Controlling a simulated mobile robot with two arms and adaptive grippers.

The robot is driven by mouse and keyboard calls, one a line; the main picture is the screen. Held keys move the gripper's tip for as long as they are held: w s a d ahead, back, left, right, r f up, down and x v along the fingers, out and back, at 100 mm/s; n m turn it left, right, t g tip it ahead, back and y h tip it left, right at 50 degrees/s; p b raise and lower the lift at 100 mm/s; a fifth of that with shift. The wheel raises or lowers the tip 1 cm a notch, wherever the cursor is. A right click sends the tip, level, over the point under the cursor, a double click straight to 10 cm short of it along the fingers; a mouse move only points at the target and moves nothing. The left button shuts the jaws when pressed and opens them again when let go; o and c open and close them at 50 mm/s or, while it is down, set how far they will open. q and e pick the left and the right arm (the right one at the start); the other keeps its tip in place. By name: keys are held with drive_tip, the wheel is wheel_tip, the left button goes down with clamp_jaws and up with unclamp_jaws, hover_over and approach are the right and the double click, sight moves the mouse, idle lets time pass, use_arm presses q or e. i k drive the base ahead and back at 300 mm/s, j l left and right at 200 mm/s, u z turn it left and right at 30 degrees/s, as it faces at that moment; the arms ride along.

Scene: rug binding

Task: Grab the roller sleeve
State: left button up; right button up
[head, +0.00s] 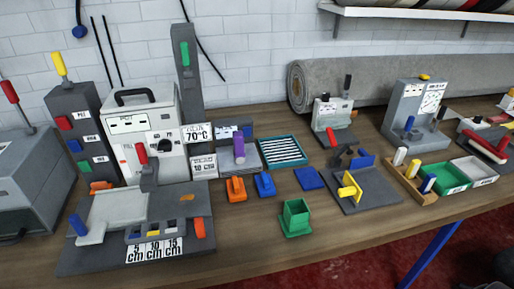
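No item is plainly marked as the roller sleeve. A purple upright cylinder (239,145) stands on a small grey device in the middle of the bench. A wooden rack (401,179) at the right holds upright short cylinders: a white one (400,156), a yellow one (413,168) and a blue and white one (428,183). I cannot tell which of these is the sleeve. Neither of my grippers shows in the head view.
A large grey machine (130,215) fills the bench's left. A green holder (295,217), orange block (236,189) and blue block (264,184) stand near the middle. Green (444,178) and white (474,170) trays lie right of the rack. A rolled grey rug (380,80) lies behind.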

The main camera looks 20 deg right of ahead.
sight(294, 222)
drive_tip(key=z, duration=1.05)
